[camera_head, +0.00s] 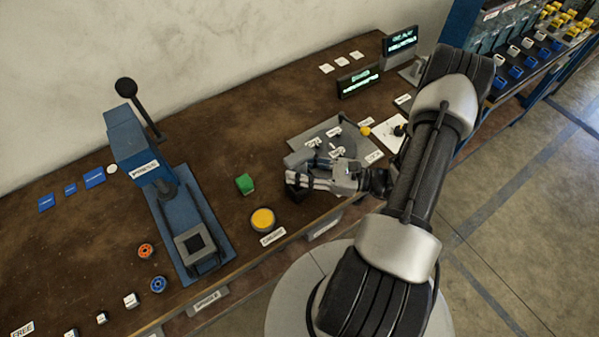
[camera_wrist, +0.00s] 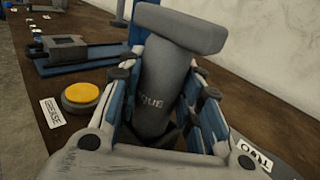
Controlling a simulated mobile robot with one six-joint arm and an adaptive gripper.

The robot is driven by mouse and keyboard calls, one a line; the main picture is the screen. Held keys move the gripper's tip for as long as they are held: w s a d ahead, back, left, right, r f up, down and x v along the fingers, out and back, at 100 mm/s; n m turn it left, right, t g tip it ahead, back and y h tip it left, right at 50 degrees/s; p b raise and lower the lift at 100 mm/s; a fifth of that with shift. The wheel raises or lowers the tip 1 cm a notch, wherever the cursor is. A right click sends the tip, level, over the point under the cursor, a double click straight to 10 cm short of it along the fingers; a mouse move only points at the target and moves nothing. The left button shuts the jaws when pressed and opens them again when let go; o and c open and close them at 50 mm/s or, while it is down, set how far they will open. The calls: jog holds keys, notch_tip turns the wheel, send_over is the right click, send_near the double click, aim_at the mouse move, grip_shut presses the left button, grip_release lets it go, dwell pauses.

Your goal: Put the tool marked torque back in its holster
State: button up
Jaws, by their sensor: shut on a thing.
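The grey tool (camera_wrist: 165,85) marked with letters ending "QUE" stands between the fingers of my gripper (camera_wrist: 165,125) in the wrist view. Its wide head (camera_wrist: 180,25) sticks out beyond the fingertips, and it looks tilted. In the head view my gripper (camera_head: 325,180) is at the bench's front edge, beside a grey round plate (camera_head: 325,140) with small labels. My gripper is shut on the tool. The holster cannot be made out clearly; my gripper and arm cover part of that area.
A blue press (camera_head: 140,150) with a lever stands to the left. Two displays (camera_head: 358,80) stand behind.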

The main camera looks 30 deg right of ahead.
jog(key=shift+f, duration=0.5)
jog(key=shift+f, duration=0.15)
jog(key=o, duration=1.2)
jog(key=shift+r, duration=0.25)
jog(key=p+v, duration=0.1)
jog(key=v, duration=1.1)
jog(key=shift+s+f, duration=0.1)
